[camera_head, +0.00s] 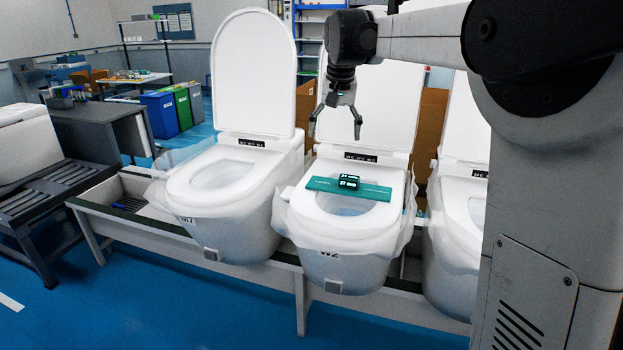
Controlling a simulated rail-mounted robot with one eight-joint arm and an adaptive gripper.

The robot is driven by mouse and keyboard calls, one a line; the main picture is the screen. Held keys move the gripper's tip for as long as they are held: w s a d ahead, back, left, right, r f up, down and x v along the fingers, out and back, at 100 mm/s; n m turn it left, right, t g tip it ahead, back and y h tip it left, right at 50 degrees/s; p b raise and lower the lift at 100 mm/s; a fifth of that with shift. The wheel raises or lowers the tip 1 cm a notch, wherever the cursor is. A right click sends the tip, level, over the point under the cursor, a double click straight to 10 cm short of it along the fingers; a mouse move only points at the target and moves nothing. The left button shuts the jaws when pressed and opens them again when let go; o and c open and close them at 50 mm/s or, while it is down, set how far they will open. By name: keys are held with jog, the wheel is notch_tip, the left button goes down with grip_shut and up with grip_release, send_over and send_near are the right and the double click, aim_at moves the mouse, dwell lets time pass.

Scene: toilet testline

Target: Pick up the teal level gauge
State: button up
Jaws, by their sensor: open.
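The teal level gauge (372,190) is a flat teal bar with a small dark block with pale windows on top. It lies across the seat of the middle toilet (340,244), which is marked W2, and spans the bowl opening. My gripper (335,136) hangs above and behind the gauge, in front of the raised lid. Its two fingers point down and are spread apart, with nothing between them. The gripper is clear of the gauge.
Another toilet (226,208) with its lid up stands at the left, and a third (460,222) is partly hidden by my arm at the right. All stand on a long bench (150,238) with a dark edge. Blue floor lies in front.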

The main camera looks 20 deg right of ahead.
jog(key=w+d+f+m+g, duration=0.1)
jog(key=w+d+f, duration=0.15)
jog(key=w, duration=0.25)
jog(key=w+d+f, duration=0.1)
jog(key=w+d, duration=0.3)
jog(key=w, duration=0.1)
jog(key=m+g+p, duration=0.2)
send_over(349, 177)
notch_tip(349, 177, down, 8)
jog(key=r, duration=0.1)
notch_tip(349, 177, down, 8)
jog(key=shift+a+f, duration=0.1)
jog(key=shift+f, duration=0.1)
jog(key=shift+d+f+p, duration=0.2)
jog(key=shift+f+p, duration=0.1)
jog(key=shift+f, duration=2.45)
jog(key=c, duration=1.7)
jog(key=shift+r, duration=0.1)
jog(key=shift+r, duration=0.1)
